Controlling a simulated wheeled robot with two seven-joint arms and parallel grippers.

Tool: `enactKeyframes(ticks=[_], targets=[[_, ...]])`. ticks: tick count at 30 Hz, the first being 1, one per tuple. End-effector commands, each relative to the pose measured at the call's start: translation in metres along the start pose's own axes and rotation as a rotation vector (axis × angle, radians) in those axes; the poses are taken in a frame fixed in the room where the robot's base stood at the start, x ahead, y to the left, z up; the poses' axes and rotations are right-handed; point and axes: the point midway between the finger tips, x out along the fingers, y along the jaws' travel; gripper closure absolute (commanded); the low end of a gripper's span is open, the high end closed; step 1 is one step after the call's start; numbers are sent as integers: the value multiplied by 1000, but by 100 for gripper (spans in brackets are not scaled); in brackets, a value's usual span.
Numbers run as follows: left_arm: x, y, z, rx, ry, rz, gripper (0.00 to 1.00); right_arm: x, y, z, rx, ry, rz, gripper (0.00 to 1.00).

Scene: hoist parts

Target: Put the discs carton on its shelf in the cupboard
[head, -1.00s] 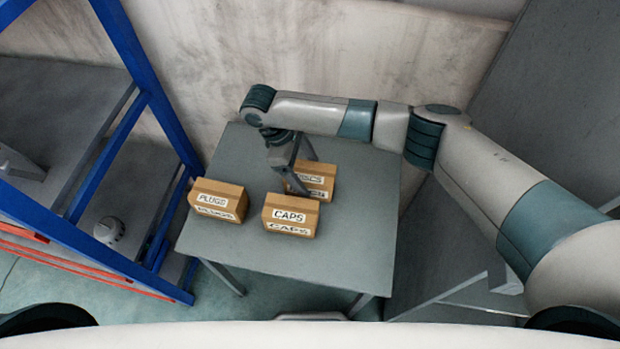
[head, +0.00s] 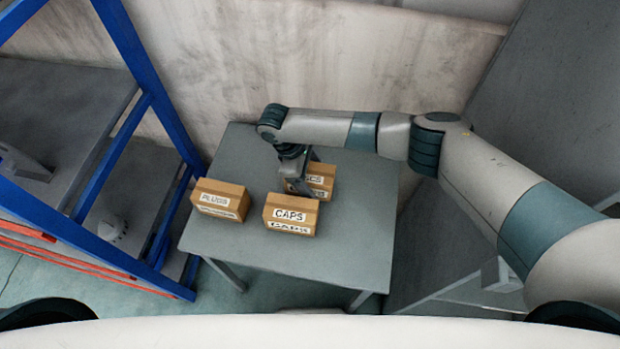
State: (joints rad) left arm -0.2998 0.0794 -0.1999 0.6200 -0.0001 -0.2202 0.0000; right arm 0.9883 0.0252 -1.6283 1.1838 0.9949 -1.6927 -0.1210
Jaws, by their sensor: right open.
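The discs carton (head: 322,182) is a brown box with a white label, standing on the grey table behind the caps carton. Its left part is hidden by my right gripper (head: 297,188). The gripper points down over the left side of the discs carton, with its fingers open. I cannot tell whether a finger touches the carton. My left gripper is not in view. No cupboard can be clearly made out in this view.
The caps carton (head: 290,214) stands close in front of the discs carton. The plugs carton (head: 219,199) stands at the table's left edge. The grey table (head: 350,245) is clear at the front and right. A blue-framed rack (head: 150,60) with grey shelves stands at left.

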Motion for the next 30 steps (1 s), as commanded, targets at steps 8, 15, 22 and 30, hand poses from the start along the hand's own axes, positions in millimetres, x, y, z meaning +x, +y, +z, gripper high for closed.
enactKeyframes(ticks=[8,15,22,30], targets=[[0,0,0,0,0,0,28,1,0,-1,0,0,0,25],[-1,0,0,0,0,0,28,4,0,-2,0,0,0,25],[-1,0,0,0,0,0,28,4,0,-2,0,0,0,25],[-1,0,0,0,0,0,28,4,0,-2,0,0,0,51]])
